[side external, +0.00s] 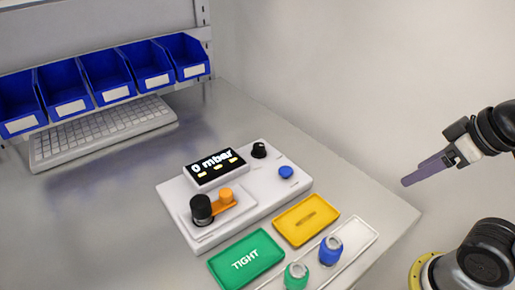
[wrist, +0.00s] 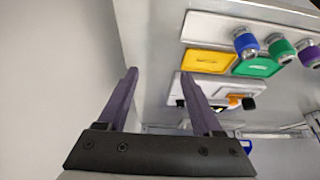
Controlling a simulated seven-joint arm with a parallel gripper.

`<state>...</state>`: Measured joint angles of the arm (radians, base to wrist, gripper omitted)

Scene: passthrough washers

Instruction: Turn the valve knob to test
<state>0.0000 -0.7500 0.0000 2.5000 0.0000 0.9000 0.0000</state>
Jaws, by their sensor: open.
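A white test unit (side external: 225,235) stands on the grey bench, with a display reading "0 mbar". A small black knob (side external: 259,150) sits at its back right, beside a blue button (side external: 286,172). Its setting is too small to read, and I see no "test" label. A black cylinder (side external: 201,208) and an orange part (side external: 226,195) sit at the unit's front left. My gripper (side external: 405,182) is open and empty, above and right of the unit, well apart from the knob. In the wrist view my gripper's fingers (wrist: 158,72) are spread, and one partly covers the unit (wrist: 215,88).
A green tray (side external: 228,275) marked "TIGHT" and a yellow tray (side external: 322,211) lie before the unit. A pale strip (side external: 361,236) holds blue (side external: 331,250) and green (side external: 296,277) fittings; the wrist view also shows a purple fitting (wrist: 309,54). Blue bins (side external: 67,104) and a keyboard (side external: 75,144) are behind.

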